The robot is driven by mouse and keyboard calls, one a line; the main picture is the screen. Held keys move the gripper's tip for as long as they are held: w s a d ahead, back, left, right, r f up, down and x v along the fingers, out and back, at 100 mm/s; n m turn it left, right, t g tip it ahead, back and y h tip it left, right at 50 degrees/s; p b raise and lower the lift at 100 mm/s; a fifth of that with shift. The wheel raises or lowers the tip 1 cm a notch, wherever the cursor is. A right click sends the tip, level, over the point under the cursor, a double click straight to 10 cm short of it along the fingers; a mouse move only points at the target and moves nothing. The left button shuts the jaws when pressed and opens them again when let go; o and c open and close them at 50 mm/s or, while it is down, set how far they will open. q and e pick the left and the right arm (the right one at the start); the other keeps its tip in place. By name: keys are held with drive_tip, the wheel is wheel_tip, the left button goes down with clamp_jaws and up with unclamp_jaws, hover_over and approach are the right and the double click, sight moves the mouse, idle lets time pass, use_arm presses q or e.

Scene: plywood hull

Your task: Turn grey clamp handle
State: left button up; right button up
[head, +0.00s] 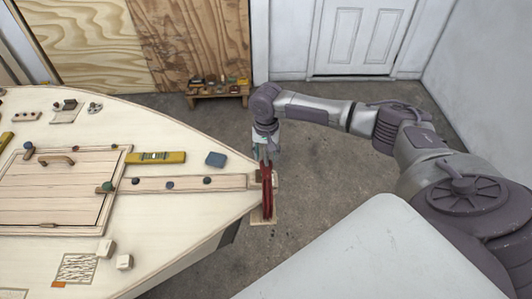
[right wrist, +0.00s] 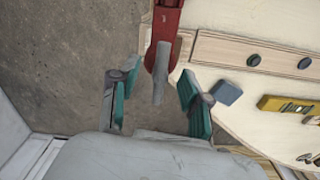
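The red clamp (head: 267,192) sits at the pointed end of the plywood hull, and its red body also shows in the right wrist view (right wrist: 165,28). Its grey handle (right wrist: 160,76) is a short bar below the red body, lying between the fingers of my right gripper (right wrist: 153,103). The fingers have green pads and stand apart on both sides of the handle, with visible gaps. In the head view my right gripper (head: 262,147) points down at the far side of the clamp, where the handle cannot be made out. My left gripper is out of view.
The plywood hull (head: 190,215) fills the left, with a yellow level (head: 155,158), a blue block (head: 215,159) and a wooden strip (head: 170,184) near the clamp. A low bench (head: 218,91) with small items stands by the back wall. The floor right of the clamp is clear.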

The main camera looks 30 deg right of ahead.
sight(266, 155)
wheel_tip(266, 155, up, 12)
idle(0.6)
